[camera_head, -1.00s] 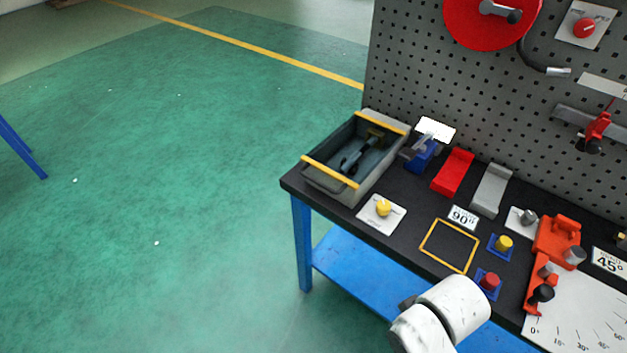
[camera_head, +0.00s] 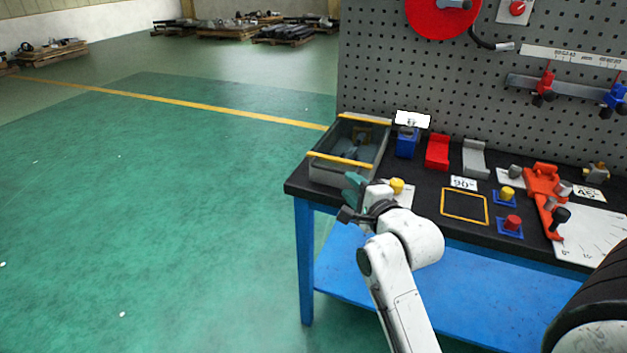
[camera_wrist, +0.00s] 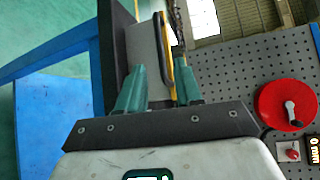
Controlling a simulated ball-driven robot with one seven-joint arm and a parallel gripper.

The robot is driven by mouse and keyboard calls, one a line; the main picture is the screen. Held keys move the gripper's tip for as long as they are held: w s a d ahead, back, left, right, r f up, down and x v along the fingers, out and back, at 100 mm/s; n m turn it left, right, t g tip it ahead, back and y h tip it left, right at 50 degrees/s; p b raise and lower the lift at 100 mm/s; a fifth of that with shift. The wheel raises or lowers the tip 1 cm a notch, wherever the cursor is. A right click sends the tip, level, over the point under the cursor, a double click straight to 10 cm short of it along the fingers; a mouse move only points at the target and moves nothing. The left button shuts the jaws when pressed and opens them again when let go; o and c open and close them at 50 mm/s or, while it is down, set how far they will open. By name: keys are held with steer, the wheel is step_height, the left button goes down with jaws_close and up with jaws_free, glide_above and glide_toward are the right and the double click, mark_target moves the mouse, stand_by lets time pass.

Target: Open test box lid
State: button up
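A grey box (camera_head: 327,170) with yellow bars across its top at both ends stands at the bench's left end. Dark items show inside, and I cannot make out a separate lid. My gripper (camera_head: 354,183) is close to the box's front right corner, its green fingers apart and pointing towards it. In the wrist view, my gripper (camera_wrist: 160,72) has its fingers spread, with the grey box wall (camera_wrist: 146,62) and a yellow bar (camera_wrist: 167,55) showing beyond and between them. I cannot tell whether the fingers touch the box.
The black bench (camera_head: 427,190) holds a yellow knob (camera_head: 397,186), a blue clamp (camera_head: 407,143), red (camera_head: 438,152) and grey (camera_head: 475,158) blocks and a yellow frame (camera_head: 464,206). A perforated board (camera_head: 380,70) rises behind. The green floor left of the bench is clear.

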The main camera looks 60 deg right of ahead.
mark_target(334, 171)
steer(key=x, duration=1)
steer(key=shift+w+f, duration=0.1)
steer(key=shift+w, duration=0.05)
steer(key=shift+c, duration=0.5)
jaws_close()
